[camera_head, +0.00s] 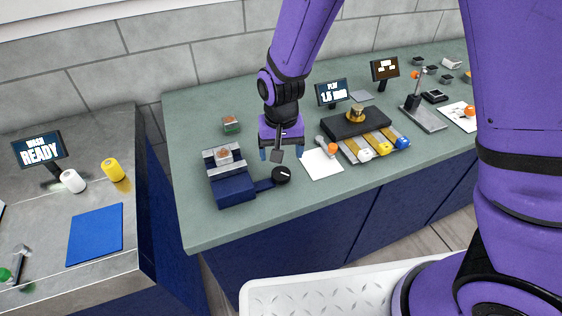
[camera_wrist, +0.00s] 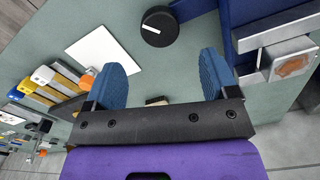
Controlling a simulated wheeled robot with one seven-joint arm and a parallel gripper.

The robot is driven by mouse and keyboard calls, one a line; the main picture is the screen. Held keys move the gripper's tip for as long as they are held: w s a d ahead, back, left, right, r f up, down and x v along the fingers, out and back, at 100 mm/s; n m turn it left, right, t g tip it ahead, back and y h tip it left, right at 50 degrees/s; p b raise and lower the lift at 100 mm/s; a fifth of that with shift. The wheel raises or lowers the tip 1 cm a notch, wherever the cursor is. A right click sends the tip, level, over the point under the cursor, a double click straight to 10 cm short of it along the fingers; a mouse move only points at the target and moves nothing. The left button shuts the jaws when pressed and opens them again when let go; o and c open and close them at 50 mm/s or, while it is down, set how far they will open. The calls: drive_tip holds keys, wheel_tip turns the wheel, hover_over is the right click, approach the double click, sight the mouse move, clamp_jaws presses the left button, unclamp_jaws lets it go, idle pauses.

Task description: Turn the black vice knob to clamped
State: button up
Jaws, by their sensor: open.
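The black vice knob (camera_head: 281,175) is a round knob at the right end of the blue vice (camera_head: 235,189), on the green bench. In the wrist view the knob (camera_wrist: 158,27) shows a white pointer line on its top, and it lies ahead of the fingertips, between their lines and apart from them. The vice (camera_wrist: 270,25) is on the right there, with a brownish piece (camera_wrist: 291,66) between its grey jaws. My gripper (camera_head: 282,153) is open and empty, just behind the knob in the head view. Its blue fingers (camera_wrist: 162,68) are spread wide.
A white sheet (camera_head: 321,164) with an orange-topped tool lies right of the knob. A small dark box (camera_head: 231,125) sits behind the vice. The bench front edge is clear.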

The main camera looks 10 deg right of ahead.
drive_tip(key=shift+r, duration=0.95)
drive_tip(key=s+d+r+t+y, duration=0.1)
drive_tip(key=s+d+r, duration=0.1)
drive_tip(key=d+r, duration=0.6)
drive_tip(key=s+d+r+t, duration=0.1)
drive_tip(key=d+r, duration=0.4)
drive_tip(key=r, duration=0.5)
drive_tip(key=s+d+r+t, duration=0.1)
drive_tip(key=s+d+r, duration=0.4)
drive_tip(key=s+d, duration=0.1)
drive_tip(key=s+d+r+t+h, duration=0.1)
drive_tip(key=s+d+r, duration=0.3)
drive_tip(key=s, duration=0.5)
drive_tip(key=shift+s+d+r+t, duration=0.25)
drive_tip(key=shift+d+r+t, duration=0.15)
drive_tip(key=shift+d+t, duration=0.35)
